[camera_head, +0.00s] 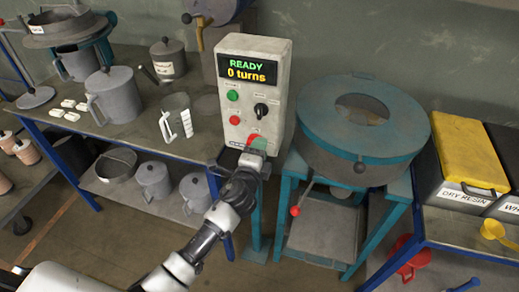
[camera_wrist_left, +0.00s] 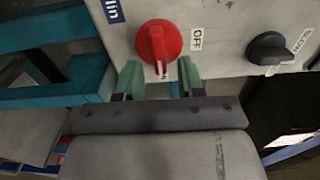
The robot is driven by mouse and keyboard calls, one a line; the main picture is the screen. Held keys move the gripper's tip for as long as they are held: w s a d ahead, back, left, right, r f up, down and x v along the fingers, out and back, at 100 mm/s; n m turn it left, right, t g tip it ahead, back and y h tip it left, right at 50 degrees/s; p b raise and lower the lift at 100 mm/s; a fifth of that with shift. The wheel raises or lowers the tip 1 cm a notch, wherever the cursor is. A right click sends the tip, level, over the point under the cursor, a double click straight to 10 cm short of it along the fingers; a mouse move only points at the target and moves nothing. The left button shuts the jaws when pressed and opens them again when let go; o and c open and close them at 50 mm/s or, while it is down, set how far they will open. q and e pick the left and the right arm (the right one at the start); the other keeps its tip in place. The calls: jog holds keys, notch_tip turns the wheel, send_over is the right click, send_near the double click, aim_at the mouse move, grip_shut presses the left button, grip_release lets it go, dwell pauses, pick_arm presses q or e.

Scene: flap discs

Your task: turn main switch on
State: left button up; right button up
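The main switch is a red round knob with a raised grip bar, low on the front of the pale control box (camera_head: 262,55). It shows in the wrist view as a red knob (camera_wrist_left: 158,42), with an "OFF" label on its right. In the head view the red knob (camera_head: 254,140) is partly hidden by my gripper. My left gripper (camera_head: 256,157) is at the box's lower front. In the wrist view its two green fingertips (camera_wrist_left: 160,78) are apart, with the knob's lower part between them in the picture. Contact cannot be told. My right gripper is out of view.
The box's display (camera_head: 247,71) reads "READY 0 turns". A green button (camera_head: 232,96), a red button (camera_head: 235,120) and a black knob (camera_head: 261,110) are above the main switch. A teal-framed round machine (camera_head: 395,158) stands to the right, a measuring jug (camera_head: 176,118) to the left.

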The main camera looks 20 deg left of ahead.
pick_arm(q)
jog(key=s+b, duration=0.1)
jog(key=s, duration=1)
jog(key=shift+a, duration=0.2)
jog(key=shift+w+f, duration=0.1)
jog(key=s+a+f+n+g, duration=0.1)
jog(key=s+f+n+g, duration=0.2)
jog(key=f, duration=0.8)
jog(key=s+a+f+n+g, duration=0.2)
jog(key=s+f+g, duration=0.15)
jog(key=f, duration=0.75)
jog(key=s+a+f+n+g, duration=0.1)
jog(key=s+f+n+g, duration=0.2)
jog(key=f, duration=0.8)
jog(key=s+a+f+n+g, duration=0.1)
jog(key=s+f, duration=0.4)
jog(key=s, duration=0.5)
jog(key=s+a+f+n+g, duration=0.1)
jog(key=s+f+n+g, duration=0.3)
jog(key=s, duration=0.6)
jog(key=s+a+f+n+g, duration=0.2)
jog(key=s+f+n, duration=0.1)
jog(key=s+f, duration=0.5)
jog(key=s, duration=0.3)
jog(key=shift+y, duration=0.3)
